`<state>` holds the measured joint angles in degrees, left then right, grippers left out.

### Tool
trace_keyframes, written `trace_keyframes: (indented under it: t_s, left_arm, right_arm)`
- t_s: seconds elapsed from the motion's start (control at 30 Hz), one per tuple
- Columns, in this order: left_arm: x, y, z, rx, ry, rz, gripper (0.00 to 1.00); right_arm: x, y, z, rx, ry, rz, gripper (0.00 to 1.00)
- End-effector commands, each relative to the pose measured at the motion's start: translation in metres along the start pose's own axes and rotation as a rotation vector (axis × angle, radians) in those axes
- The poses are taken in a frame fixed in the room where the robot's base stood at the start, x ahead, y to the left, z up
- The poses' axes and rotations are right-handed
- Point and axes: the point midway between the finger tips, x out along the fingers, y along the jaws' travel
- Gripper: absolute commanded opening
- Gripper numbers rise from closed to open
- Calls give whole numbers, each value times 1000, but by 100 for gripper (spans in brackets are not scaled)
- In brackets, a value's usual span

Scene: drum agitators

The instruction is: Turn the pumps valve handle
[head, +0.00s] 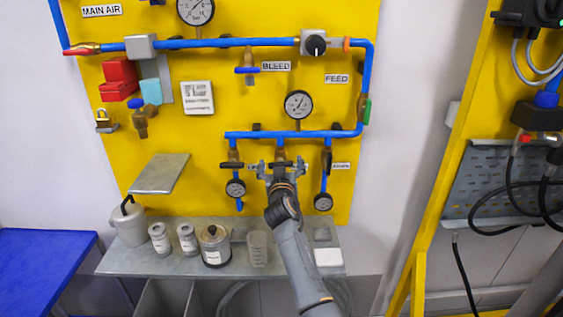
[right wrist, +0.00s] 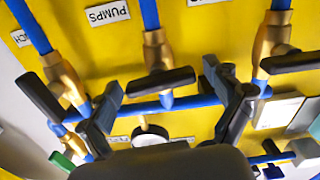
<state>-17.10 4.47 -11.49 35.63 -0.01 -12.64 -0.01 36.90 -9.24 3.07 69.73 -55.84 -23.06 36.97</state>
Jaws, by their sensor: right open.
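The pumps valve is the middle of three brass valves under the blue manifold on the yellow panel. Its black handle (right wrist: 160,81) lies across its pipe in the right wrist view, with the upside-down PUMPS label (right wrist: 107,14) beside it. My right gripper (head: 279,170) is in front of this valve in the head view and largely hides it. In the right wrist view its two fingers (right wrist: 168,104) are spread, one to each side of the handle. Contact with the handle is not visible. My left gripper is not in view.
The neighbouring valves have black handles too, left (head: 232,164) and right (head: 328,160) of my gripper. A grey shelf (head: 190,264) underneath holds cans, a pot (head: 213,246) and a beaker (head: 258,248). A yellow frame stands at the right.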

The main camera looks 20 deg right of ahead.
Motion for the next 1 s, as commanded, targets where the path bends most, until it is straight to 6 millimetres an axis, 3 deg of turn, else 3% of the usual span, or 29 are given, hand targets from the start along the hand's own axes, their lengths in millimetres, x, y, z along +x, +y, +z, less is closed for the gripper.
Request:
trace_keyframes:
  t_s: [0.1, 0.13, 0.4, 0.77, 1.0]
  left_arm:
    - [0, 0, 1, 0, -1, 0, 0]
    - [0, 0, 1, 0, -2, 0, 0]
    - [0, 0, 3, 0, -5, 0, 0]
    - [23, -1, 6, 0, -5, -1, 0]
    - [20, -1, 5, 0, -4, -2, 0]
  right_arm:
    - [0, 0, 0, 0, 0, -1, 91]
    - [0, 0, 0, 0, 0, -1, 86]
    - [0, 0, 0, 1, 0, -1, 36]
    - [0, 0, 3, 126, 1, 0, 36]
    - [0, 0, 0, 138, -1, -1, 36]
